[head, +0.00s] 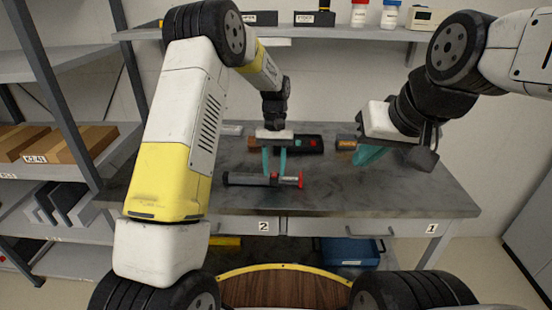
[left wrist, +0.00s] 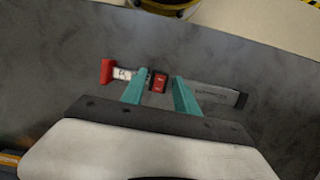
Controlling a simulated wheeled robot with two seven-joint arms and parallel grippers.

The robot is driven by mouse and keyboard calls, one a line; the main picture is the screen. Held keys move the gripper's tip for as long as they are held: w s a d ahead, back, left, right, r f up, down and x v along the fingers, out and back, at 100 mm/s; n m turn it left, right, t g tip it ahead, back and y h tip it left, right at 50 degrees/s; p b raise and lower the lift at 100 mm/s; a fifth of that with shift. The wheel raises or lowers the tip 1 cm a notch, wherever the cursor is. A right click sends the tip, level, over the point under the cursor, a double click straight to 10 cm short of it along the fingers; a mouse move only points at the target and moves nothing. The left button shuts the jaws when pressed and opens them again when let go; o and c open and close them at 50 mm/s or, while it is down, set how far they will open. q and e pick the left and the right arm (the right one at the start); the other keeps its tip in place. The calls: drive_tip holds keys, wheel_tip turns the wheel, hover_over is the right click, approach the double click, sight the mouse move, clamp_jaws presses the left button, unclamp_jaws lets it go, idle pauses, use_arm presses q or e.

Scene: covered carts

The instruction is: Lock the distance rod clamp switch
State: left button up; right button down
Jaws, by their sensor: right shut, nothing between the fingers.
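The distance rod (head: 250,180) lies on the grey table, a dark and silver bar with a red end piece at the right in the head view. It also shows in the left wrist view (left wrist: 212,92). Its red clamp switch (left wrist: 159,82) sits near the middle, between my left fingers as seen from the wrist. My left gripper (head: 274,172) is open, pointing down over the rod, its teal fingers apart on either side of the switch. I cannot tell whether the fingertips touch the rod. My right gripper (head: 368,156) is shut and empty, above the right part of the table.
A dark case with red and green parts (head: 308,143) and a small orange-brown box (head: 346,142) stand at the back of the table (head: 420,197). A wall shelf (head: 350,33) with bottles runs above. The table's front right is clear.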

use_arm(q)
drive_tip(key=v, duration=0.8)
wheel_tip(320, 180, up, 7)
drive_tip(key=t, duration=0.2)
hover_over(275, 173)
drive_tip(key=s+a, duration=0.3)
drive_tip(key=s+a+r+t+h, duration=0.1)
drive_tip(key=s+a+r+t, duration=0.1)
drive_tip(key=s+a+r, duration=0.35)
drive_tip(key=s+a+r+t, duration=0.1)
drive_tip(key=s+t, duration=0.1)
drive_tip(key=s, duration=0.7)
drive_tip(key=s+a+r+t+h, duration=0.1)
drive_tip(key=s+t, duration=0.2)
drive_tip(key=s, duration=0.6)
drive_tip(key=shift+s+a, duration=0.25)
drive_tip(key=shift+s, duration=0.05)
